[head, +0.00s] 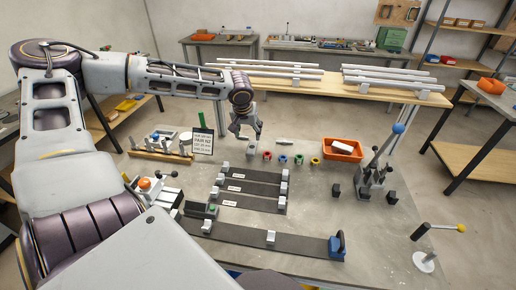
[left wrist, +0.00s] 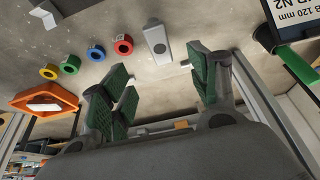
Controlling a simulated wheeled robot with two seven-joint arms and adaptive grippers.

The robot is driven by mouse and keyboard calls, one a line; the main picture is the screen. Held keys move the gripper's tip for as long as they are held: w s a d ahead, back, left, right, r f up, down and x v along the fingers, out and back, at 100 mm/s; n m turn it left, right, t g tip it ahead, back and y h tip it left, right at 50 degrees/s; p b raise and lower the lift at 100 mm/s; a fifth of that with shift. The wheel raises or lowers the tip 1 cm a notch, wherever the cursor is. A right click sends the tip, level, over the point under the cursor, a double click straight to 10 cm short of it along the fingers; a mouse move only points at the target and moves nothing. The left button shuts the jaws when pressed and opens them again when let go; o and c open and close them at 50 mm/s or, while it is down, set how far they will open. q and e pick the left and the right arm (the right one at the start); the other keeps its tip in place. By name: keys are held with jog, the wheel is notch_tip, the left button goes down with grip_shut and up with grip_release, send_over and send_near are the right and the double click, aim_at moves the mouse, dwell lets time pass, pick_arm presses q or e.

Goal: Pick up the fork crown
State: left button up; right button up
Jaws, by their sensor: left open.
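A small grey piece with a rounded end and a dark hole, which looks like the fork crown (left wrist: 157,38), lies on the table just beyond my fingertips in the left wrist view. In the head view the fork crown (head: 253,152) shows as a small pale block left of the coloured rings. My left gripper (head: 245,130) hangs above and behind it, pointing down. In the left wrist view the gripper (left wrist: 162,88) has its green-padded fingers apart, with nothing between them. My right gripper is not in view.
Several coloured rings (left wrist: 96,52) and an orange tray (head: 342,150) lie to the right. A label sign (head: 203,143) stands left of the gripper. Dark jig bars with grey blocks (head: 254,188) lie in front. A blue-knobbed clamp (head: 375,172) stands at the right.

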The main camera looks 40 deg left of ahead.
pick_arm(q)
jog(key=shift+s+a+r, duration=0.1)
jog(key=shift+s, duration=0.15)
jog(key=shift+w, duration=0.1)
send_over(252, 147)
jog(key=s, duration=0.2)
jog(key=shift+s+d+f, duration=0.1)
jog(key=shift+d+f, duration=0.05)
jog(key=shift+f, duration=1.15)
jog(key=shift+s+d+f, duration=0.1)
jog(key=shift+d+f, duration=0.05)
jog(key=shift+f, duration=1.2)
jog(key=shift+d+f, duration=0.15)
jog(key=shift+f, duration=1.15)
jog(key=shift+w+f, duration=0.1)
jog(key=shift+f, duration=0.05)
jog(key=shift+w+x, duration=0.2)
jog(key=shift+x, duration=2.25)
